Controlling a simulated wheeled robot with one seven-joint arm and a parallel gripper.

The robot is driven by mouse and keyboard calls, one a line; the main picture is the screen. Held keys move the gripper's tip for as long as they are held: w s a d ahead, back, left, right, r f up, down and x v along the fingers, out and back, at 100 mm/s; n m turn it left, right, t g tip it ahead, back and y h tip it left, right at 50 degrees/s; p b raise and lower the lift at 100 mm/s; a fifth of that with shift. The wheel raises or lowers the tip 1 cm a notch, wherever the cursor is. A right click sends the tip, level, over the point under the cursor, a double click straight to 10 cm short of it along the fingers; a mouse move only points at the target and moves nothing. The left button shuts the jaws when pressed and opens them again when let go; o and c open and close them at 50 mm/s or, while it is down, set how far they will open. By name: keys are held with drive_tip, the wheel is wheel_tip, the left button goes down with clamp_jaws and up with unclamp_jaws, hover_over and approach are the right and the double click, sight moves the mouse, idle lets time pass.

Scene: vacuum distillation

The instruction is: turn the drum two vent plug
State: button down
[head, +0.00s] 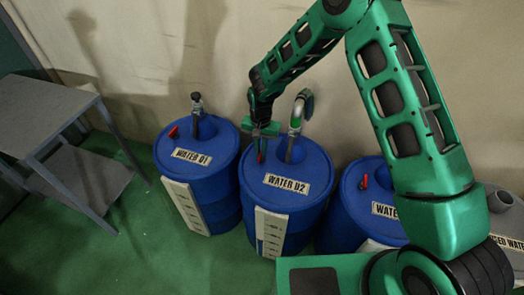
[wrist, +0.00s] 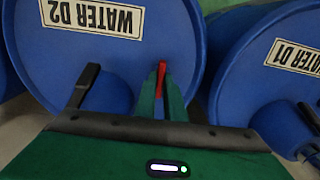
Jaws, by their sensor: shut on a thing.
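The drum labelled WATER D2 (head: 286,190) is a blue drum standing in the middle of the head view. It fills the left of the wrist view (wrist: 120,40), where its label is upside down. Its vent plug is a small red piece on the drum top (wrist: 161,77), also showing as a red spot below my gripper in the head view (head: 260,157). My gripper (wrist: 160,98) points down at the drum top with its green fingers shut on the red plug. The fingers hide the plug's lower part.
The WATER D1 drum (head: 197,185) stands close on the left, and another blue drum (head: 350,210) on the right. A pipe with a green band (head: 295,122) rises from the D2 top beside my gripper. A grey shelf table (head: 50,115) stands at the far left.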

drive_tip(key=shift+s, duration=0.15)
idle(0.4)
drive_tip(key=c, duration=1.8)
unclamp_jaws()
drive_tip(key=shift+c, duration=0.2)
wheel_tip(320, 180, up, 11)
drive_tip(key=shift+f, duration=0.15)
drive_tip(key=shift+d, duration=0.1)
